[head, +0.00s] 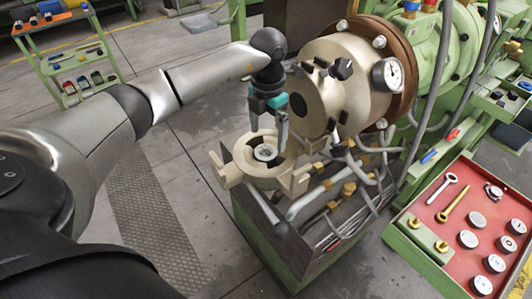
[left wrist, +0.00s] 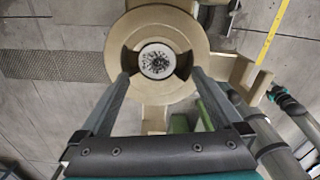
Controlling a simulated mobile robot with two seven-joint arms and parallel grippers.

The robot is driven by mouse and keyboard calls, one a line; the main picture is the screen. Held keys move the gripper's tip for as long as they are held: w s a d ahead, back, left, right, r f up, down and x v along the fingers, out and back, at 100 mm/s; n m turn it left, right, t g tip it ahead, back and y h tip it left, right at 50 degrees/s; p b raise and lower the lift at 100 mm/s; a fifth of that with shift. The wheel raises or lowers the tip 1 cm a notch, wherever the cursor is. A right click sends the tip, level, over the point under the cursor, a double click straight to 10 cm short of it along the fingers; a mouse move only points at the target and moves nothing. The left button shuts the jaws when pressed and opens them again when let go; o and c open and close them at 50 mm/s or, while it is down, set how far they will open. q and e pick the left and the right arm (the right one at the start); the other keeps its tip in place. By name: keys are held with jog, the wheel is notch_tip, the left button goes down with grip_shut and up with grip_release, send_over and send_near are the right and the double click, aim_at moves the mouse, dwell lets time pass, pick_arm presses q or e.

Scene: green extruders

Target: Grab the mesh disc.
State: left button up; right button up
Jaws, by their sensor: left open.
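The mesh disc (head: 265,152), a small round pale disc with a dark speckled middle, sits in the round opening of a beige ring-shaped holder (head: 240,166). In the left wrist view the disc (left wrist: 157,61) lies in the centre of the ring (left wrist: 157,18), between two dark notches. My left gripper (head: 268,128) points down over the ring, open and empty. In the left wrist view its two fingers (left wrist: 160,80) reach toward either side of the disc, apart from it. How far the fingertips are above the disc is hard to tell. My right gripper is out of view.
A red-lined tray (head: 455,225) at right holds tools and several round discs. A green cart (head: 75,60) stands far left. Floor at left is clear.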

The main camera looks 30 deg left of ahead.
aim_at(266, 151)
pick_arm(q)
jog(key=f, duration=0.5)
jog(key=shift+a+f, duration=0.25)
jog(key=shift+f, duration=0.1)
jog(key=c, duration=1.5)
jog(key=shift+r, duration=0.1)
jog(key=shift+c, duration=0.4)
jog(key=shift+r, duration=0.1)
